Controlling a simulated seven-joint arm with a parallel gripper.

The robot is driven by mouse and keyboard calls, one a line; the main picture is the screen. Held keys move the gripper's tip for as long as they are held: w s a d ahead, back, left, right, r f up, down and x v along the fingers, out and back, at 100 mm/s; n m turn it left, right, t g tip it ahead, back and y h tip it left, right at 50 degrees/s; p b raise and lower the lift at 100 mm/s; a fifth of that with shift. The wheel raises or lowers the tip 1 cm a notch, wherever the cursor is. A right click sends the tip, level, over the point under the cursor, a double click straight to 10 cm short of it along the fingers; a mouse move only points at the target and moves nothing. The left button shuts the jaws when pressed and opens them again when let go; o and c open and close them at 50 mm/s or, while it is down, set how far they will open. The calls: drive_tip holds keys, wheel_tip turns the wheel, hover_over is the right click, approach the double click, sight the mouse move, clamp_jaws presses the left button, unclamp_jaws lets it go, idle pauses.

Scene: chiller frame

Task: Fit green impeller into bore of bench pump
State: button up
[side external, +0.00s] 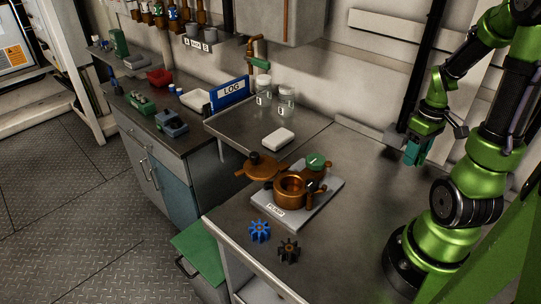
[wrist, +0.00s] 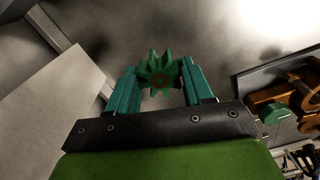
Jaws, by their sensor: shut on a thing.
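My gripper (side external: 413,156) has teal fingers and hangs at the right of the side view, above the bench and well to the right of the pump. In the wrist view it is shut on the green impeller (wrist: 158,72), a toothed wheel with a brown centre held between the fingertips. In the side view the impeller cannot be told apart from the fingers. The bronze bench pump (side external: 290,190) sits on a grey base plate, its round bore open upward. Part of the pump also shows at the right of the wrist view (wrist: 298,93).
A blue impeller (side external: 259,231) and a dark impeller (side external: 288,250) lie on the bench in front of the pump. A bronze cover (side external: 263,168) lies at the pump's left. A white block (side external: 278,138) and jars (side external: 286,100) stand behind. The bench between pump and gripper is clear.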

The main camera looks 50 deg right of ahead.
sight(404, 183)
drive_tip(key=shift+d+f+n, duration=0.1)
drive_tip(key=shift+f+n, duration=0.2)
drive_tip(key=shift+w+f, duration=0.1)
drive_tip(key=shift+f, duration=3.65)
drive_tip(key=o, duration=1)
drive_tip(key=shift+f, duration=0.15)
drive_tip(key=shift+o, duration=0.2)
